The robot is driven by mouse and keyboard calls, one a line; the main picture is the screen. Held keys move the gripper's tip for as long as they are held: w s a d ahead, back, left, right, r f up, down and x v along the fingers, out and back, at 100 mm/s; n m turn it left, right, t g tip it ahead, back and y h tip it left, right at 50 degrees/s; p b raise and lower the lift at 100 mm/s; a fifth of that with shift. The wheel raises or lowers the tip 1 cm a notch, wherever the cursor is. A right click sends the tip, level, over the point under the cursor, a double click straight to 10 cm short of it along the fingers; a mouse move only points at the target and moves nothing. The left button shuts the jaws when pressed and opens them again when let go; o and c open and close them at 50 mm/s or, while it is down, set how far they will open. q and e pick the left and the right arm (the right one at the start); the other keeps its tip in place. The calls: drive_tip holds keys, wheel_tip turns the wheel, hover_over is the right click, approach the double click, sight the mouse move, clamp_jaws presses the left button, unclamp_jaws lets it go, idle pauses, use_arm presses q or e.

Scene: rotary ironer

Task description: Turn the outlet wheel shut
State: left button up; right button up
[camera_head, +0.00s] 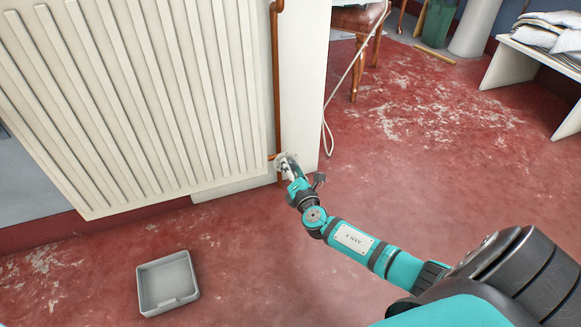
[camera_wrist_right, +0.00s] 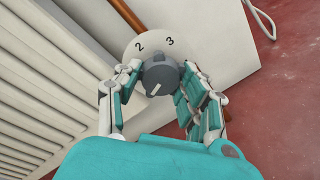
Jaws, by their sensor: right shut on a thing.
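The outlet wheel (camera_wrist_right: 160,77) is a dark grey knob with a light pointer mark, in front of a pale round dial (camera_wrist_right: 154,44) with the numbers 2 and 3 showing. It is at the lower right corner of the cream ribbed radiator (camera_head: 135,95), beside a copper pipe (camera_head: 275,90). My right gripper (camera_head: 285,162) reaches it, and in the right wrist view its fingers (camera_wrist_right: 160,82) are shut around the wheel's sides. The pointer mark points down and to the left in that view. In the head view the gripper mostly hides the wheel. My left gripper is not in view.
A grey open tray (camera_head: 149,309) lies on the red worn floor at the lower left. A white cable (camera_head: 326,135) hangs right of the wall panel. A wooden chair (camera_head: 358,25) and a white bench (camera_head: 545,57) with folded cloths stand behind. The middle floor is clear.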

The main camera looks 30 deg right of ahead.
drive_tip(key=shift+a+f+n, duration=0.1)
drive_tip(key=shift+f+n, duration=0.05)
drive_tip(key=shift+n, duration=0.85)
drive_tip(key=o, duration=1.2)
drive_tip(key=shift+c, duration=0.2)
drive_tip(key=shift+s, duration=0.1)
drive_tip(key=v, duration=1.2)
